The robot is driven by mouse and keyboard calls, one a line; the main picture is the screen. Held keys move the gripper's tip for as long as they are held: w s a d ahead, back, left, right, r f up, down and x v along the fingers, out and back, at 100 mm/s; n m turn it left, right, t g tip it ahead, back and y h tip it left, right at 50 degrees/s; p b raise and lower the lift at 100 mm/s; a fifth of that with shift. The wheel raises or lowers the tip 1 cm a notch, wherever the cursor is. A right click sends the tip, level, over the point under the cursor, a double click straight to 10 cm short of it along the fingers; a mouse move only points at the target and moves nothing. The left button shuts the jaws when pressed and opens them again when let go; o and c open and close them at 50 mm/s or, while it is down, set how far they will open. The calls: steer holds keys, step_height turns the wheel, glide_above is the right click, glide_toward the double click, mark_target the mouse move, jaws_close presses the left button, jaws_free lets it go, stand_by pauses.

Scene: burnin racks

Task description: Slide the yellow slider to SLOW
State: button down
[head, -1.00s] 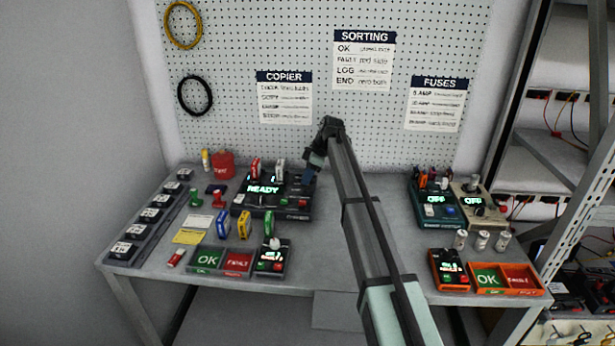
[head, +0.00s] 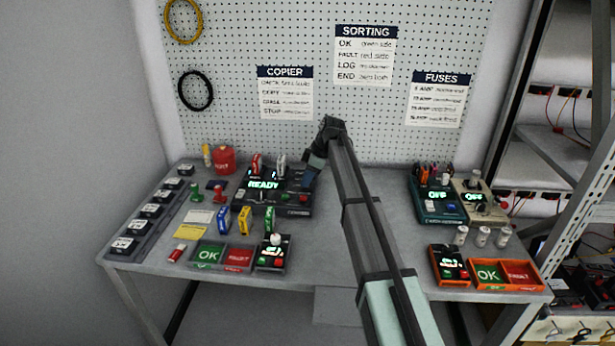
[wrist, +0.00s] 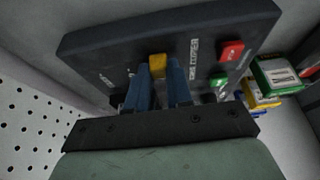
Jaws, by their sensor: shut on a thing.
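The yellow slider (wrist: 158,66) shows in the wrist view between the tips of my gripper's two blue fingers. My gripper (wrist: 160,78) is shut on it. The slider sits on the dark panel of the copier unit (wrist: 100,47), with small white lettering on either side that I cannot read. In the head view my gripper (head: 308,180) is at the right part of the black copier unit (head: 264,207), whose screen reads READY. The arm and fingers hide the slider in that view.
A red button (wrist: 231,51) and a green button (wrist: 218,81) sit right of the slider. Chips stand at the unit's back, and blue and yellow blocks (head: 223,219) in front. A counter with OK and FAULT trays (head: 208,256) is nearer.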

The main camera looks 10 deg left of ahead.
steer(key=c, duration=1)
jaws_free()
steer(key=shift+s, duration=0.2)
steer(key=shift+w, duration=0.1)
steer(key=v, duration=1.4)
steer(key=shift+f, duration=0.15)
